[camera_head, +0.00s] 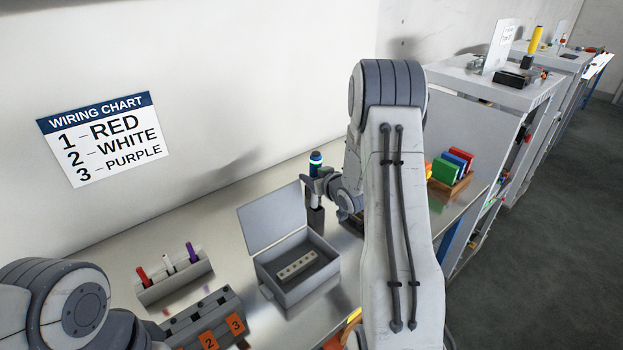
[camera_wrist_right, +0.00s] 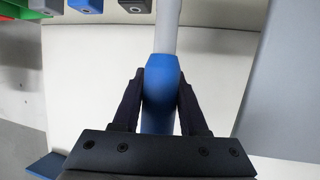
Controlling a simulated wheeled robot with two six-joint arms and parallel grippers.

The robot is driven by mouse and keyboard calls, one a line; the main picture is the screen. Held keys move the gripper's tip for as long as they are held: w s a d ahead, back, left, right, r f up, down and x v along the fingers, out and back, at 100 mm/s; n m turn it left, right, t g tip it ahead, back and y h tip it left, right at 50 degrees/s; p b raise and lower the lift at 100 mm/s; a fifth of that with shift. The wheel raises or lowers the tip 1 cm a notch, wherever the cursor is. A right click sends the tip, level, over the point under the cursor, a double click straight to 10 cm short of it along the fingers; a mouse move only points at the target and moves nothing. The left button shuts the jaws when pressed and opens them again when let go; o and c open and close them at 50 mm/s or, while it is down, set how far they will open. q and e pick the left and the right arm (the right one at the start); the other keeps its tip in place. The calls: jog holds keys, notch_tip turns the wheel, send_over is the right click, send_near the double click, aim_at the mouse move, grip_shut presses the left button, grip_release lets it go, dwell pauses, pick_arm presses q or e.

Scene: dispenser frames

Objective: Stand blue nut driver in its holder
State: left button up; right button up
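The blue nut driver shows in the right wrist view, with its blue handle (camera_wrist_right: 160,88) between the two dark fingers and its grey shaft running up out of the picture. My right gripper (camera_wrist_right: 160,105) is shut on the handle. In the head view my right gripper (camera_head: 318,186) is at the back of the bench, behind the grey open box. A dark piece with a blue part and a bright ring (camera_head: 316,160) rises above the fingers. A dark upright block (camera_head: 316,218) shows just below them. I cannot tell which thing is the holder. My left gripper is out of view.
The grey box (camera_head: 290,288) stands with its lid up. A rack (camera_head: 175,285) holds red, white and purple pieces. A dark numbered block (camera_head: 208,318) sits in front. Coloured upright pieces (camera_head: 450,165) stand in a wooden tray to the right.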

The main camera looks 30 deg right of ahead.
jog(key=o, duration=0.4)
jog(key=shift+s+f, duration=0.15)
jog(key=shift+f, duration=0.55)
jog(key=shift+c, duration=0.2)
jog(key=shift+r, duration=0.25)
jog(key=d+b+v, duration=0.1)
jog(key=b+v, duration=0.1)
jog(key=v, duration=1)
jog(key=shift+a+r, duration=0.2)
jog(key=shift+a, duration=0.25)
